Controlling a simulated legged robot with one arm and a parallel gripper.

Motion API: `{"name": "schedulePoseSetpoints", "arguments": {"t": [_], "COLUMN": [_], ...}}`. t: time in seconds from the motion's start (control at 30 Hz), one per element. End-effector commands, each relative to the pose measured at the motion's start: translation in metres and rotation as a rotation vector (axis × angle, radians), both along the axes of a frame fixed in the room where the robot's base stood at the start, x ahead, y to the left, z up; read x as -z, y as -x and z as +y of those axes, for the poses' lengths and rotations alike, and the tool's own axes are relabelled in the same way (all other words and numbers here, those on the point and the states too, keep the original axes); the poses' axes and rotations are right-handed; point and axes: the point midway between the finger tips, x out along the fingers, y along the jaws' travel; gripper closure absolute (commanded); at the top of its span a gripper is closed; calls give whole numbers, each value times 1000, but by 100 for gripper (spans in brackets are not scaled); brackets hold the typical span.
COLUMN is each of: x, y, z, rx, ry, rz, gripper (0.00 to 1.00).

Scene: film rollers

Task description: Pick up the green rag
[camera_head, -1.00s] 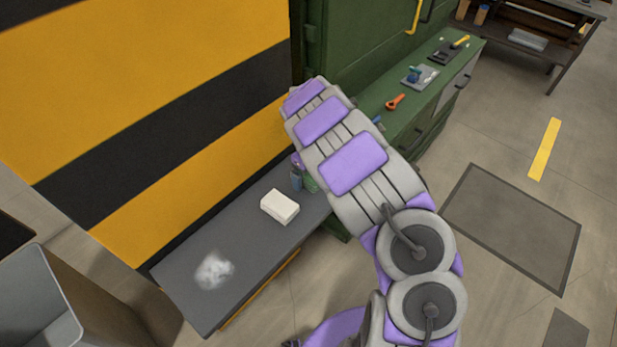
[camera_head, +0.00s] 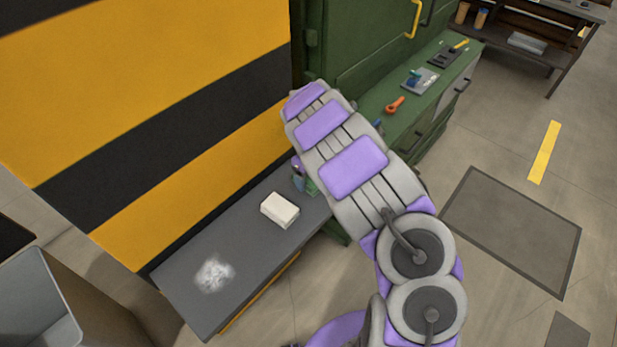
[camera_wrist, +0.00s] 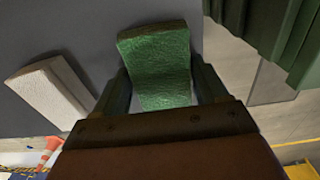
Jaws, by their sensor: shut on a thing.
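The green rag (camera_wrist: 160,70) is a folded, textured cloth in the middle of the wrist view. My gripper (camera_wrist: 162,92) has a finger on each side of it and is shut on it. In the head view my gripper (camera_head: 302,180) is at the right end of the grey bench, mostly hidden behind my arm. Only a small bit of green shows there, and I cannot tell how far the rag is from the bench top.
A white block (camera_head: 279,210) lies on the grey bench (camera_head: 240,238), also in the wrist view (camera_wrist: 50,92). A whitish patch (camera_head: 214,274) marks the bench. A green cabinet (camera_head: 370,60) stands right. A grey bin (camera_head: 40,300) is at lower left.

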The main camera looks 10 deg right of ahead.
Motion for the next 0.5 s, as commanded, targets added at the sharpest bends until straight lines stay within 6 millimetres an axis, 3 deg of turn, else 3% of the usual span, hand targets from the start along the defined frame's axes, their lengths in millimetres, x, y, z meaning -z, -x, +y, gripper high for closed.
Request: {"name": "schedulePoseSetpoints", "arguments": {"t": [0.37, 0.5], "x": [-39, -36], "y": [-1, 15], "z": [1, 1], "rx": [0, 0], "ry": [0, 1], "rz": [-4, 4], "gripper": [61, 61]}}
